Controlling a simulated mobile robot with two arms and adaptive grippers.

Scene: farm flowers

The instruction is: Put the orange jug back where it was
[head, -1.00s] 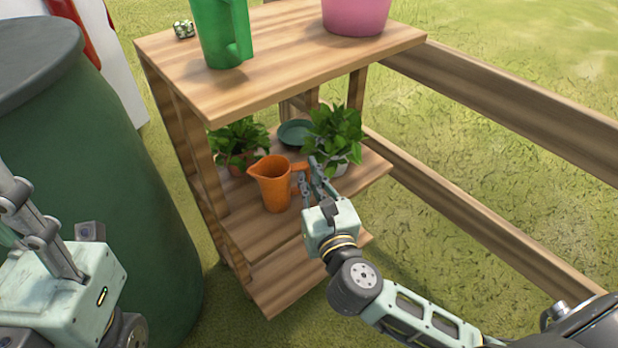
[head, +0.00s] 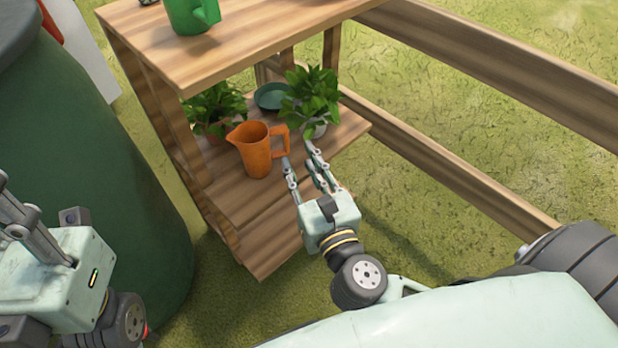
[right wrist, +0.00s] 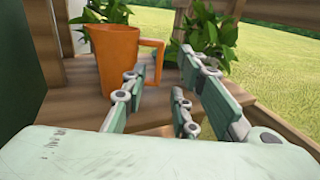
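The orange jug (head: 257,152) stands upright on the middle shelf (head: 228,192) of the wooden rack, its handle toward the right. It also shows in the right wrist view (right wrist: 115,62). My right gripper (head: 299,154) is open and empty, just in front of and to the right of the jug's handle. In the right wrist view its fingers (right wrist: 157,72) are spread, apart from the handle. My left gripper (head: 8,208) is at the left edge of the head view, partly cut off; whether it is open does not show.
A potted plant (head: 312,98) stands behind the handle, another plant (head: 213,108) behind the jug at left, and a green dish (head: 271,97) between them. A green jug (head: 190,12) is on the top board (head: 240,30). A green barrel (head: 95,170) stands left.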

